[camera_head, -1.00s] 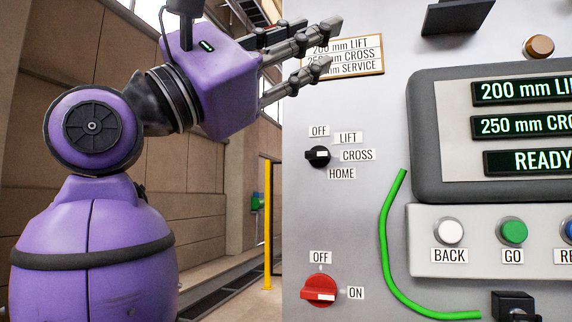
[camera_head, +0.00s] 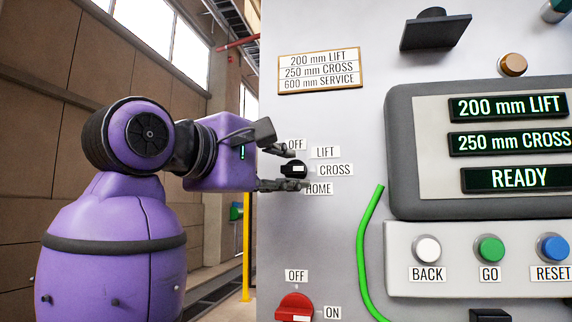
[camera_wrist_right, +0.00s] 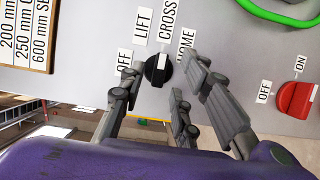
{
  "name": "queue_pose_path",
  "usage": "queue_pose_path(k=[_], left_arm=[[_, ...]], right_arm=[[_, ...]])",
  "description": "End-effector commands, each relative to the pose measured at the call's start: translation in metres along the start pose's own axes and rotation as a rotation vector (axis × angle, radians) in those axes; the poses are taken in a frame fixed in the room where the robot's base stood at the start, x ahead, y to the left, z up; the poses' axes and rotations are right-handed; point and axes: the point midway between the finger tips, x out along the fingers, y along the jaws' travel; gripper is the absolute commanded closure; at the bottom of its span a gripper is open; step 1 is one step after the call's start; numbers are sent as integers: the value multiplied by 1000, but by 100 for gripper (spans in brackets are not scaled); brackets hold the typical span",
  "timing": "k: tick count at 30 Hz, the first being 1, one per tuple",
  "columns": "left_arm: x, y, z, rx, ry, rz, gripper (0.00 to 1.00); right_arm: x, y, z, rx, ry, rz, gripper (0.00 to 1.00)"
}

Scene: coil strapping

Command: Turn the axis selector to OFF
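The axis selector (camera_head: 294,170) is a small black knob on the grey panel. Its white mark points right, at the CROSS label (camera_head: 335,170). The OFF label (camera_head: 296,145) is above it, with LIFT (camera_head: 325,152) and HOME (camera_head: 319,188) to its right. My right gripper (camera_head: 293,167) is open, its fingers above and below the knob. In the right wrist view the knob (camera_wrist_right: 158,70) shows between the spread fingers, with gaps on both sides; the depth to the panel is hard to tell. My left gripper is not in view.
A red OFF/ON switch (camera_head: 295,308) sits below the selector. A green hose (camera_head: 364,245) curves down the panel to the right. Further right are the display reading READY (camera_head: 518,179) and the BACK (camera_head: 427,249), GO (camera_head: 489,249) and RESET (camera_head: 552,247) buttons.

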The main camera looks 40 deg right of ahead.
Motion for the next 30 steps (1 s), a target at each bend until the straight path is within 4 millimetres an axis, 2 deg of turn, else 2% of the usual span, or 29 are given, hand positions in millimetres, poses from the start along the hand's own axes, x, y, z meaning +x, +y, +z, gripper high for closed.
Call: queue_pose_path(k=[4, 12, 19, 30], left_arm=[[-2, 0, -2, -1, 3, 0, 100], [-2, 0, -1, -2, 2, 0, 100], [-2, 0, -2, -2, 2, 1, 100], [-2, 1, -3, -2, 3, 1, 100]], right_arm=[[10, 1, 1, 1, 0, 2, 70], [12, 0, 0, 0, 0, 2, 70], [12, 0, 0, -1, 0, 2, 98], [12, 0, 0, -21, 0, 10, 100]])
